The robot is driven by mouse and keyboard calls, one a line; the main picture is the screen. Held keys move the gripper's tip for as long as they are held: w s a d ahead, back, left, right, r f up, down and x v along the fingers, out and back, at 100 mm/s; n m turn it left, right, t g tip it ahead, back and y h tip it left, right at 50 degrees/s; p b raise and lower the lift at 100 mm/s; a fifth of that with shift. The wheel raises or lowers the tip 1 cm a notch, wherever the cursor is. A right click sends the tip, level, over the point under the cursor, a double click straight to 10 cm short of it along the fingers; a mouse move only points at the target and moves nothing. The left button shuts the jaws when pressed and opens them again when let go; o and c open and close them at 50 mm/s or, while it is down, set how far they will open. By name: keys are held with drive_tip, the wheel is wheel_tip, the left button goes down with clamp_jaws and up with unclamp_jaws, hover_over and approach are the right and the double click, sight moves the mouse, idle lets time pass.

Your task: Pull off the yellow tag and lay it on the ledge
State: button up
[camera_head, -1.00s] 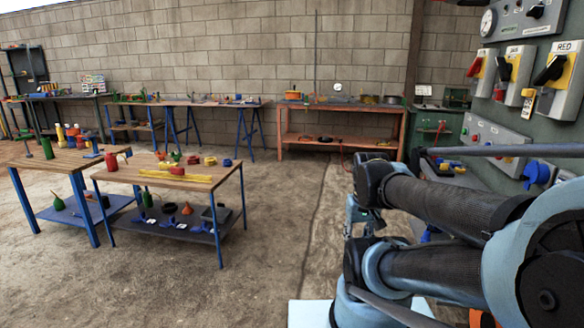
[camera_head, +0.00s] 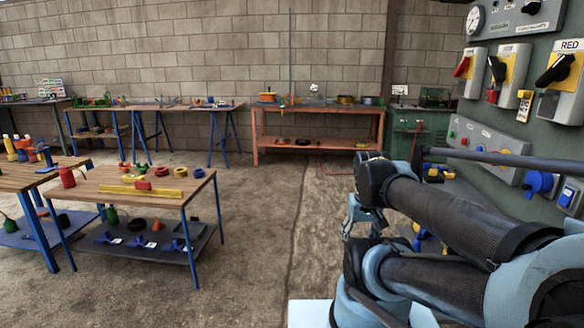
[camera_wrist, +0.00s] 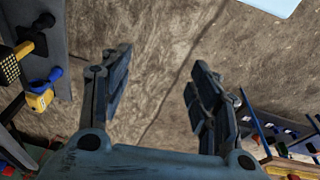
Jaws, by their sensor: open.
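A small yellow tag (camera_head: 524,104) hangs on the grey-green panel (camera_head: 509,203) in the head view, between two switch boxes. My gripper (camera_wrist: 150,88) is open and empty in the wrist view, its two fingers apart over bare ground, away from the tag. In the head view my arm hides part of the panel's lower side, and the gripper's fingers do not show clearly. A yellow piece (camera_wrist: 39,101) beside a blue knob shows at the left in the wrist view; I cannot tell if it is the tag. I cannot make out the ledge for certain.
Switches with red (camera_head: 462,66) and black (camera_head: 558,70) handles and a blue socket (camera_head: 541,183) stick out of the panel. A workbench (camera_head: 178,188) with blue legs stands left, an orange table (camera_head: 318,109) at the back. The floor between is clear.

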drive_tip(key=o, duration=0.7)
drive_tip(key=shift+h, duration=0.8)
drive_tip(key=w+d+r, duration=0.1)
drive_tip(key=d+r, duration=0.1)
drive_tip(key=w+d, duration=0.1)
drive_tip(key=d, duration=0.1)
drive_tip(key=shift+w+r, duration=0.35)
drive_tip(key=shift+r, duration=0.05)
drive_tip(key=m+g+h, duration=0.1)
drive_tip(key=g+h, duration=0.3)
drive_tip(key=h, duration=1.2)
approach(520, 95)
drive_tip(key=shift+w+d, duration=0.15)
drive_tip(key=shift+d, duration=0.15)
drive_tip(key=shift+s+d, duration=0.2)
drive_tip(key=shift+d, duration=1.3)
drive_tip(key=shift+s+d, duration=0.15)
drive_tip(key=shift+d, duration=1.35)
drive_tip(key=shift+s+d, duration=0.2)
drive_tip(key=shift+d, duration=1.25)
drive_tip(key=shift+f, duration=0.9)
